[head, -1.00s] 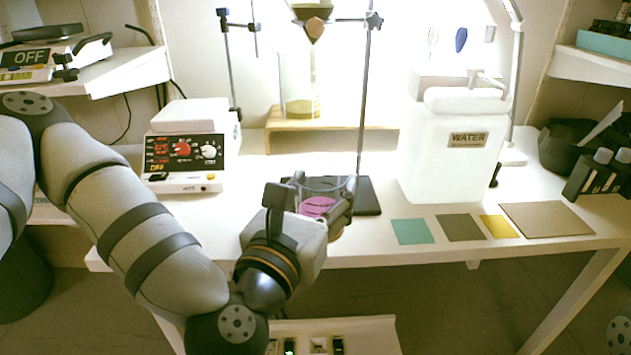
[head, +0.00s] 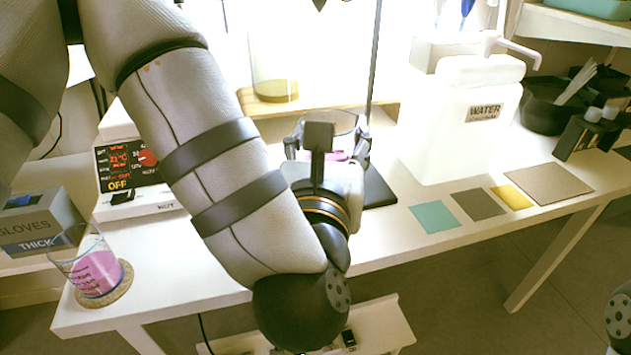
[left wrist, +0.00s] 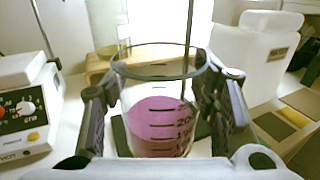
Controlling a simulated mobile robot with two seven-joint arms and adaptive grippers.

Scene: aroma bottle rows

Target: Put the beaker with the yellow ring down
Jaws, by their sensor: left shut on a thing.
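My left gripper (head: 327,150) is shut around a clear glass beaker (head: 345,126) with pink liquid. A second beaker with pink liquid (head: 96,270) stands on a cork coaster (head: 122,284) at the table's left end. My right gripper is not in view.
A white water container (head: 455,125) stands to the right. Teal (head: 433,216), olive (head: 477,205), yellow (head: 512,197) and tan (head: 545,186) squares lie along the front edge. A heater (head: 122,165) and a gloves box (head: 38,222) are at left. A stand rod rises behind the gripper.

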